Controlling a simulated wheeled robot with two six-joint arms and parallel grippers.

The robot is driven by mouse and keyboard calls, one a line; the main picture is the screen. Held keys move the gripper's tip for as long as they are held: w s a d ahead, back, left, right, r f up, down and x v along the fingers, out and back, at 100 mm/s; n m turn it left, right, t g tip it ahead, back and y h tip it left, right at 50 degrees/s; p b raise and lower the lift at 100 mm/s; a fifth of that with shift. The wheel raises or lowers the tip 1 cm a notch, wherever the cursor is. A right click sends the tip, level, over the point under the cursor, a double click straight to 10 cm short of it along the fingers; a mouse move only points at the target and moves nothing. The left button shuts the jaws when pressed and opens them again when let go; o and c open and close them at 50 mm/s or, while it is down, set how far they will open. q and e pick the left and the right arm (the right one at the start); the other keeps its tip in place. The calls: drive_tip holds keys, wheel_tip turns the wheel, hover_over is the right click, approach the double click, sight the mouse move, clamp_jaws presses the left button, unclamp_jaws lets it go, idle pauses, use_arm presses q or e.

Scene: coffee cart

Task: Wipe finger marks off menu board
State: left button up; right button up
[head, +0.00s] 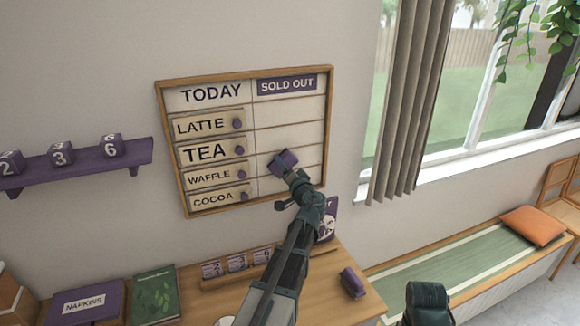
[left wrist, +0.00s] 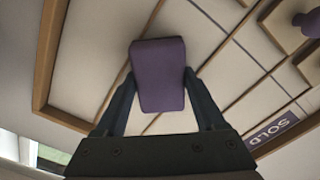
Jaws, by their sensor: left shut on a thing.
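The menu board (head: 290,112) hangs on the wall in a wooden frame, with TODAY and SOLD OUT columns. LATTE, TEA, WAFFLE and COCOA strips, each with a purple knob, fill its left column. My left gripper (head: 289,172) is at the lower part of the SOLD OUT column, shut on a purple block (head: 283,160). The block (left wrist: 158,75) shows between both fingers in the left wrist view, in front of the board (left wrist: 92,50). I cannot tell whether it touches the board. No finger marks can be made out.
Below the board, a wooden counter (head: 333,300) holds a rack of small cards (head: 237,263), another purple block (head: 352,282), a green book (head: 155,297) and a napkin box (head: 88,303). A purple shelf (head: 75,165) with number cubes is left; a curtain (head: 408,100) hangs right.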

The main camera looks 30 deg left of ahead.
use_arm(q)
drive_tip(key=shift+s+a, duration=0.6)
drive_tip(key=shift+v, duration=2.95)
drive_tip(key=shift+d, duration=0.1)
drive_tip(key=v, duration=0.3)
